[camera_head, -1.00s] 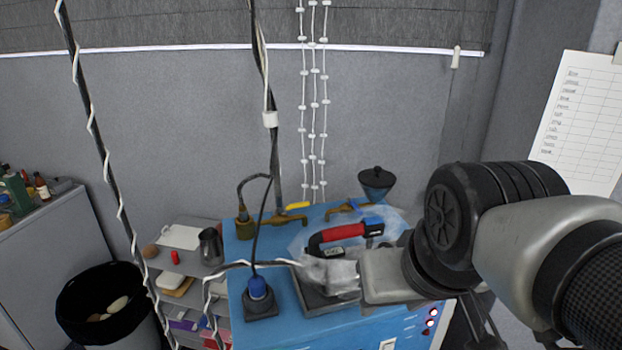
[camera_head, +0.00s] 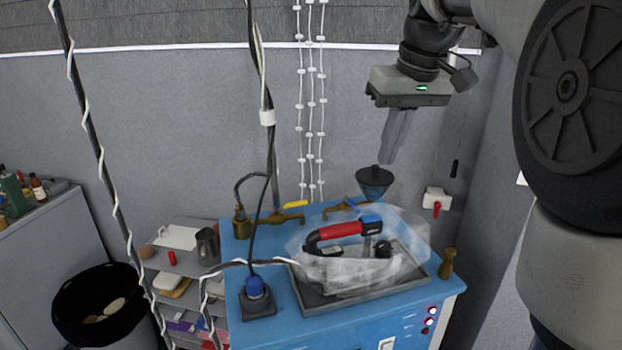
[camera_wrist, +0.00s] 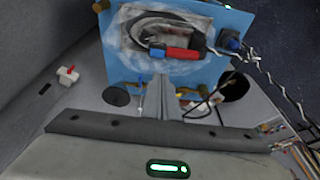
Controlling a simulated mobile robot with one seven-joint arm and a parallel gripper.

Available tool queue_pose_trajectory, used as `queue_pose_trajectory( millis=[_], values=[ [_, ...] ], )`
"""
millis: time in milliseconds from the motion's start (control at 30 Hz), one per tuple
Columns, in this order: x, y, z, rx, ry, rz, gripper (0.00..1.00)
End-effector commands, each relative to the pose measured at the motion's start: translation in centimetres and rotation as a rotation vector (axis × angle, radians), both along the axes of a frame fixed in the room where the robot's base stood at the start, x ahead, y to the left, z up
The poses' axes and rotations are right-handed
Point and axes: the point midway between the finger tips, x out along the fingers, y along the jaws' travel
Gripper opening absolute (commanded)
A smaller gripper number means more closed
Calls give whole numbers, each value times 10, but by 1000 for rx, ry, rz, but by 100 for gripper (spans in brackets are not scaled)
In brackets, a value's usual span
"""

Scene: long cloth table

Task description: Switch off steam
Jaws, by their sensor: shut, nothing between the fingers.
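A blue steam station (camera_head: 390,310) stands against the grey wall. At the back are brass taps, one with a yellow handle (camera_head: 296,204) and one with a blue handle (camera_head: 352,204). Lit red buttons (camera_head: 430,321) and a white switch (camera_head: 387,343) sit on the front. The wrist view also shows the iron's handle (camera_wrist: 180,54).
A white wall box with a red lever (camera_head: 436,203) is right of the station. A blue plug with cable (camera_head: 256,288) stands at the station's left. Hanging cables (camera_head: 268,120) run in front. A black bin (camera_head: 98,305) and shelves are further left.

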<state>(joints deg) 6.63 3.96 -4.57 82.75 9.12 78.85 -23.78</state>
Motion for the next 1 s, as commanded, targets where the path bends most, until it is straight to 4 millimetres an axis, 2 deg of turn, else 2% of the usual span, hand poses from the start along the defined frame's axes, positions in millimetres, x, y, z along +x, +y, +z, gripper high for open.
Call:
queue_pose_trajectory(
  millis=[100,400,567,667,1000],
  values=[
    [6,-2,1,1,5,7,0],
    [6,-2,1,1,4,8,0],
    [8,-1,-8,1,5,8,0],
    [12,1,-22,1,6,9,0],
    [31,8,-91,2,8,9,0]
  ],
)
